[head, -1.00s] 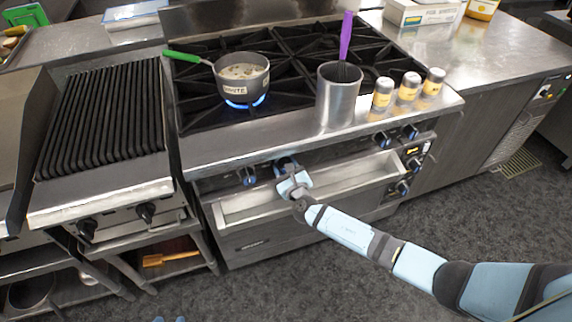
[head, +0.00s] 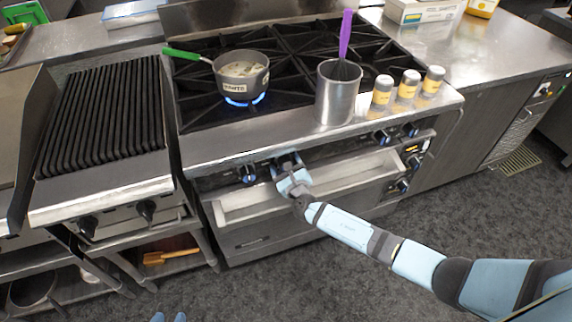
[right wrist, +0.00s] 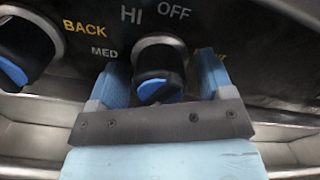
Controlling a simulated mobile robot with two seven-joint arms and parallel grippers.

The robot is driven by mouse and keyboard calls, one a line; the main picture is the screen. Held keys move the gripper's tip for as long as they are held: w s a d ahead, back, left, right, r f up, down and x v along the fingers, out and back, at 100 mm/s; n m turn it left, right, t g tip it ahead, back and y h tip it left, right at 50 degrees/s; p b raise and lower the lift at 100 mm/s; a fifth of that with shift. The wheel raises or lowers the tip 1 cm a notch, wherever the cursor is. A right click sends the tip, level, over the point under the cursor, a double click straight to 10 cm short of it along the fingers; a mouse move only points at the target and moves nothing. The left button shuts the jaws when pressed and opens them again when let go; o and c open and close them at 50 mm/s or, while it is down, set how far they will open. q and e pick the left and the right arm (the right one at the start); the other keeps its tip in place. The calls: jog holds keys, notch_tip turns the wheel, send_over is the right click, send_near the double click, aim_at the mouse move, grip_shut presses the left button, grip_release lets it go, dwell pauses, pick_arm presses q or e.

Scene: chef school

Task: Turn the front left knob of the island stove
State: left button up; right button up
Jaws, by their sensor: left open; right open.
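The island stove (head: 330,145) has knobs along its front panel. A leftmost knob (head: 248,174) stands alone, and a second knob sits just right of it, largely hidden by my right gripper (head: 286,168) in the head view. In the right wrist view my right gripper (right wrist: 159,78) is open, with one finger each side of a black knob with a blue face (right wrist: 160,85); I cannot tell if the fingers touch it. The yellow label beside it is mostly hidden by the right finger. The leftmost knob (right wrist: 12,70) has "BACK" beside it. My left gripper (head: 169,318) shows only its fingertips, open, at the bottom edge.
A pot (head: 241,78) with a green handle sits over a lit burner. A metal canister (head: 337,100) holds a purple-handled utensil, with several shakers (head: 407,84) to its right. A grill (head: 105,120) adjoins the stove on the left. The floor in front is clear.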

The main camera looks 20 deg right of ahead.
jog(key=shift+s, duration=0.1)
jog(key=s, duration=1.3)
jog(key=shift+s+d, duration=0.2)
jog(key=shift+s, duration=0.15)
jog(key=s+r+n+g+y+p, duration=0.1)
jog(key=s+r+n+g+p, duration=0.2)
jog(key=s+n+p, duration=0.3)
jog(key=s+r+n+g+y+p, duration=0.1)
jog(key=s+r+n+g+p, duration=0.3)
jog(key=s+n, duration=1.1)
jog(key=r+n+p, duration=0.2)
jog(key=n, duration=1)
jog(key=shift+n+y, duration=0.3)
